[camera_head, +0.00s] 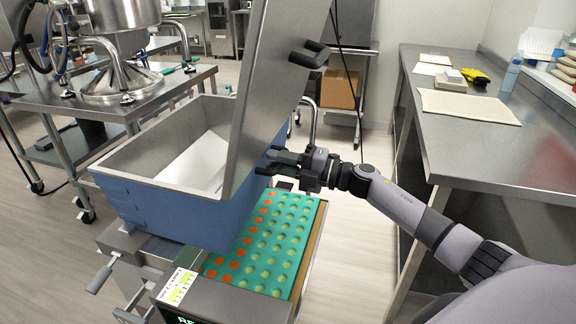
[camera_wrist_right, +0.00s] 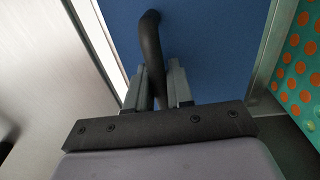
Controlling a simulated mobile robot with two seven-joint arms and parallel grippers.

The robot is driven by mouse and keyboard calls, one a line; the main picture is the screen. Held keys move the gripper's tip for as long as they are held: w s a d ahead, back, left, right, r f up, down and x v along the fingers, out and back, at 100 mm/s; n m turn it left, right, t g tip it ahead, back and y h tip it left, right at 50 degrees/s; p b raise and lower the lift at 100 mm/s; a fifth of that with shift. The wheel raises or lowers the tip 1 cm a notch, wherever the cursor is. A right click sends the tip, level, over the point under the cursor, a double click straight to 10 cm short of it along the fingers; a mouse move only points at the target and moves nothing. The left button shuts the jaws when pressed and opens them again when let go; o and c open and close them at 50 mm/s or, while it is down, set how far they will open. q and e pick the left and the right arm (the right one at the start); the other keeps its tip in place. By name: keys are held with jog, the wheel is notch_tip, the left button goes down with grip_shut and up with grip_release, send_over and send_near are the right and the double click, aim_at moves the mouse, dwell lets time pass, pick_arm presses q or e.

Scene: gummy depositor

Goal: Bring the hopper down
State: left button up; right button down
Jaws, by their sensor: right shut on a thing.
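The hopper (camera_head: 150,205) is a blue-sided box with a bare metal inside, on the depositor at the centre left of the head view. Its tall metal lid (camera_head: 272,80) stands open and steeply tilted, with a black handle (camera_head: 308,55). My right gripper (camera_head: 280,163) is at the hopper's right side, shut on a dark curved handle. In the right wrist view this black handle (camera_wrist_right: 151,50) passes between the fingers in front of the blue wall (camera_wrist_right: 210,50). My left gripper is not in view.
A teal mould tray (camera_head: 297,270) with green and orange cavities lies below and right of the hopper. A steel table (camera_head: 450,150) with a mat, yellow gloves and a bottle stands at the right. Another steel table (camera_head: 95,115) stands at the left. Floor between is clear.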

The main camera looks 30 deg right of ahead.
jog(key=c, duration=1.2)
grip_release()
jog(key=shift+w+a+r, duration=0.15)
jog(key=shift+a+r, duration=0.05)
jog(key=shift+r, duration=0.05)
jog(key=shift+o, duration=0.2)
jog(key=shift+d+f, duration=0.1)
jog(key=shift+d, duration=0.05)
jog(key=shift+s+d, duration=0.15)
jog(key=shift+s, duration=0.1)
jog(key=b+v, duration=0.1)
jog(key=v, duration=0.5)
jog(key=shift+s+d, duration=0.2)
